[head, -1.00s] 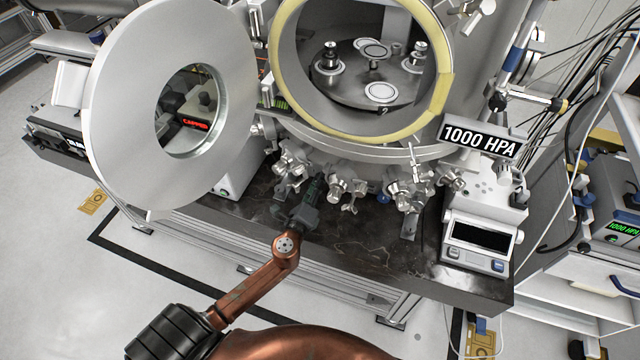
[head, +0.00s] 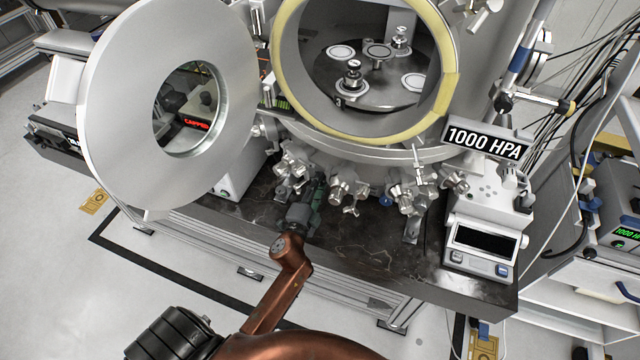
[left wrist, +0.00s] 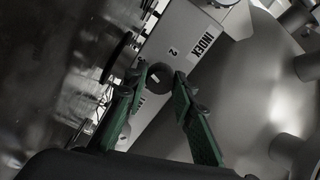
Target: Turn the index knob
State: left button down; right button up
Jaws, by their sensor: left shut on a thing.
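The index knob (left wrist: 160,76) is a small dark round knob with a light mark, on a pale box labelled INDEX (left wrist: 208,40) with a "2" beside it in the left wrist view. My left gripper (left wrist: 161,79) has its green fingers on either side of the knob, shut on it. In the head view my left gripper (head: 315,200) reaches under the front of the chamber, and the knob is hidden there. Inside the round chamber opening, a dark turntable (head: 378,88) carries pale discs and small weights, with a "3" at its front rim. My right gripper is not in view.
The big round chamber door (head: 115,110) stands open at left. Metal valves (head: 348,188) crowd the chamber's underside close to the gripper. A box with a display (head: 485,240) stands right on the dark bench (head: 375,245), whose front middle is clear.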

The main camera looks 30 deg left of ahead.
pick_arm(q)
jog(key=shift+n, duration=0.7)
jog(key=c, duration=1.6)
grip_release()
jog(key=shift+s, duration=0.1)
jog(key=v, duration=0.7)
jog(key=shift+s+d, duration=0.1)
jog(key=shift+s, duration=0.05)
